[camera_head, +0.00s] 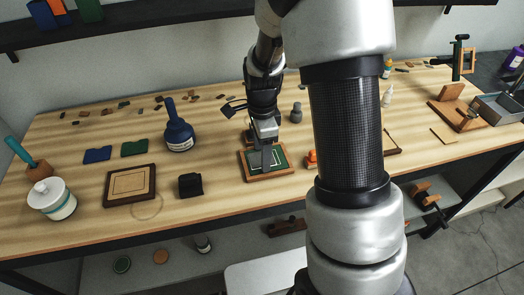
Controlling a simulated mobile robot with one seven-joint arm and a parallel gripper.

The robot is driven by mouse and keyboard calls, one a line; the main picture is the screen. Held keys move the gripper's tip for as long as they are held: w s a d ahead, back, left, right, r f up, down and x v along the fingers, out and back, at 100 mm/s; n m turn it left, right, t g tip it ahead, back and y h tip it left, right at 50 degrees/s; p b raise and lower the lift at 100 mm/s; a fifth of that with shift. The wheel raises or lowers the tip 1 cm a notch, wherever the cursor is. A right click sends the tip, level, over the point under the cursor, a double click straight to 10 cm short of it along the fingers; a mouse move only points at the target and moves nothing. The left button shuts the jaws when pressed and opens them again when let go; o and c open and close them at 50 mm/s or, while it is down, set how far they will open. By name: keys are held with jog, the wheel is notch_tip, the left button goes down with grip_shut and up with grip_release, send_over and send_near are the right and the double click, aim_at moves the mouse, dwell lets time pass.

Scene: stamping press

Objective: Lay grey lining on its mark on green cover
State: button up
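A green cover (281,159) with a pale outline lies in a wooden-framed tray (271,176) near the table's front edge, at the picture's middle. My gripper (267,158) reaches down over it from above and hides much of its middle. A narrow grey shape stands upright at the gripper's tip, over the cover. I cannot tell if it is the grey lining or part of the gripper, nor if it touches the cover. Whether the fingers are open or shut does not show.
My arm blocks the right middle. An orange-topped stamp (311,159) stands right of the tray.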

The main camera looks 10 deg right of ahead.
jog(key=shift+r+p, duration=2.6)
jog(key=shift+r, duration=0.9)
